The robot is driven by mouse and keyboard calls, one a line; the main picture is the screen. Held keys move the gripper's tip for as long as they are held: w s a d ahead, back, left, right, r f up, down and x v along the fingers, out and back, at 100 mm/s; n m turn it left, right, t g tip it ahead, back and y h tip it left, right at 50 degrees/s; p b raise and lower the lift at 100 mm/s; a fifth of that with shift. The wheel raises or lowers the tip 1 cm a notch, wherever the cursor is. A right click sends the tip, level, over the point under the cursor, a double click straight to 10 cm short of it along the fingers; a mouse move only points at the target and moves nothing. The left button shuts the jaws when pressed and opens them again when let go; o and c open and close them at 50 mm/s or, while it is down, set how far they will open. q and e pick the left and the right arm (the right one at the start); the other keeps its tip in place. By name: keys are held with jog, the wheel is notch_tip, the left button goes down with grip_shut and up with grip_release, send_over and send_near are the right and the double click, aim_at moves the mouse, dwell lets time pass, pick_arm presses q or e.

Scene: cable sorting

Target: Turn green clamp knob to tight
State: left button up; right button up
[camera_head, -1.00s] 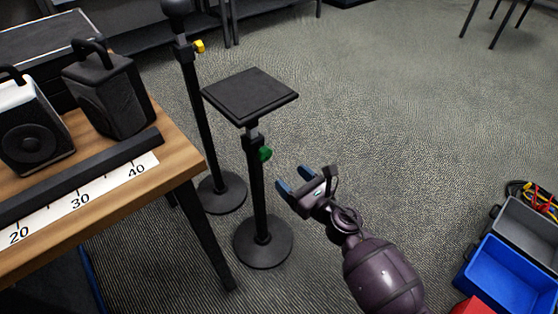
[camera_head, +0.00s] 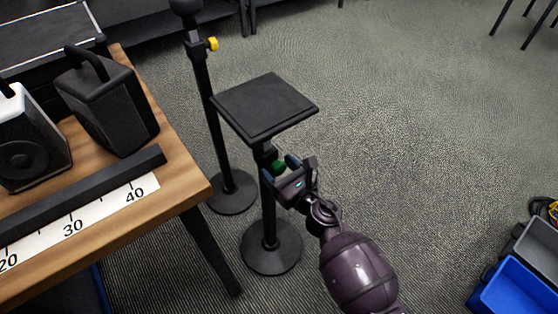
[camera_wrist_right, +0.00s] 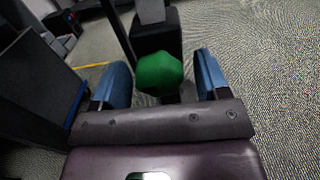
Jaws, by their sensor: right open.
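The green clamp knob (camera_head: 278,167) sits on the clamp of a black stand (camera_head: 269,215) with a square black top plate (camera_head: 264,106). My right gripper (camera_head: 281,170) is open, with its blue fingertips at the knob in the head view. In the right wrist view the green knob (camera_wrist_right: 158,74) lies between the two blue fingers of my right gripper (camera_wrist_right: 159,78), with a gap to each finger. The black clamp block (camera_wrist_right: 156,33) is behind the knob. My left gripper does not show.
A second black stand with a yellow knob (camera_head: 212,44) is behind. A wooden table (camera_head: 183,190) with black speakers (camera_head: 108,103) and a ruler strip (camera_head: 75,222) is on the left. A blue bin (camera_head: 515,287) is at lower right. The floor to the right is open.

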jog(key=c, duration=0.9)
